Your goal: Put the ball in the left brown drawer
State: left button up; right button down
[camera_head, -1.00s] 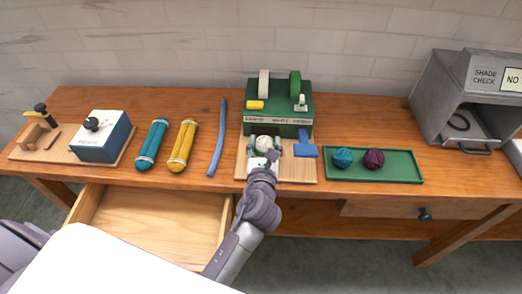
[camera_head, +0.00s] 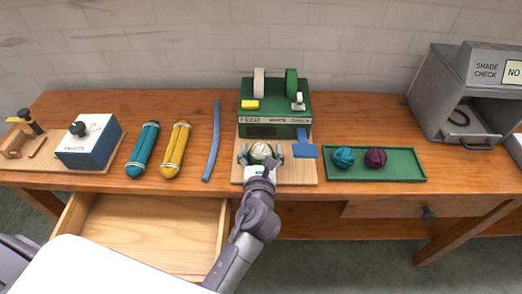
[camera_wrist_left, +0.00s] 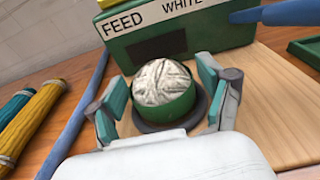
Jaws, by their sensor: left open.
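A cream wool ball (camera_head: 260,151) sits in a green cup on a dark round base, on the wooden board in front of the green winder box (camera_head: 275,108). It shows large in the left wrist view (camera_wrist_left: 162,82). My left gripper (camera_head: 258,156) is open, with one finger on each side of the ball and cup; a gap shows between fingers and ball in the wrist view (camera_wrist_left: 164,98). The left brown drawer (camera_head: 150,228) under the table is pulled open, and its visible inside is empty. My right gripper is not in view.
A green tray (camera_head: 410,165) holds a teal ball (camera_head: 343,157) and a purple ball (camera_head: 376,158). A blue paddle (camera_head: 304,148) lies beside the cup. Teal skein (camera_head: 143,149), yellow skein (camera_head: 176,149) and blue rod (camera_head: 213,140) lie left. The right drawer (camera_head: 385,209) is shut.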

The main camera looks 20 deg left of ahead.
pick_arm(q)
jog(key=shift+f, duration=0.1)
jog(key=b+v, duration=0.1)
jog(key=v, duration=1.2)
jog(key=shift+s+d+r+b, duration=0.25)
jog(key=shift+d+b, duration=0.1)
jog(key=shift+d, duration=0.1)
